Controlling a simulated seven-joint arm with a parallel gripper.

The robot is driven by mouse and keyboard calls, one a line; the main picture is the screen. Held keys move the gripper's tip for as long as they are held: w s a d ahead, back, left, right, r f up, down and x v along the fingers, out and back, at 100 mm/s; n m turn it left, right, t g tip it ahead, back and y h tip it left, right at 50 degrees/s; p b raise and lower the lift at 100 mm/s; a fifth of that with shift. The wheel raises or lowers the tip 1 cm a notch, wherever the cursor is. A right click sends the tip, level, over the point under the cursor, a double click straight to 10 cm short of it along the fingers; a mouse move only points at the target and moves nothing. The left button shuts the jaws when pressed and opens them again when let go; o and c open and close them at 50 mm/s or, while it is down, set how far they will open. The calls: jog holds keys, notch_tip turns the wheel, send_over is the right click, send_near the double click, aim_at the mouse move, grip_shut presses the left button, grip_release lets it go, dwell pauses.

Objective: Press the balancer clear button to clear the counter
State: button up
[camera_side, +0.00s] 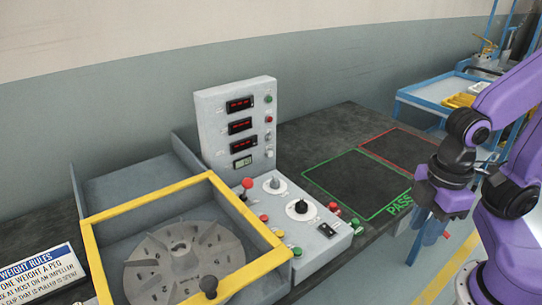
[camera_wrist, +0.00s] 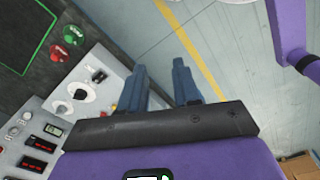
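The balancer's grey control box (camera_side: 292,232) stands on the bench beside the framed rotor bay. Its upright panel (camera_side: 210,115) has red number displays (camera_side: 240,104), a small green screen (camera_side: 242,162) and a column of small buttons (camera_side: 268,119). The sloped lower panel carries a red-topped lever (camera_side: 247,184), dial knobs and several small coloured buttons. I cannot read which button is the clear button. My gripper (camera_side: 430,235) is right of the box, beyond the bench edge and touching nothing. In the wrist view its two fingers (camera_wrist: 160,88) are apart and empty over the floor.
A yellow-framed bay (camera_side: 135,204) with a finned impeller (camera_side: 185,262) is at the left, near a weight-rules sign (camera_side: 38,275). Green and red outlined areas (camera_side: 355,180) are bare.

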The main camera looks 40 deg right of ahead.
grip_shut()
dwell(1.5)
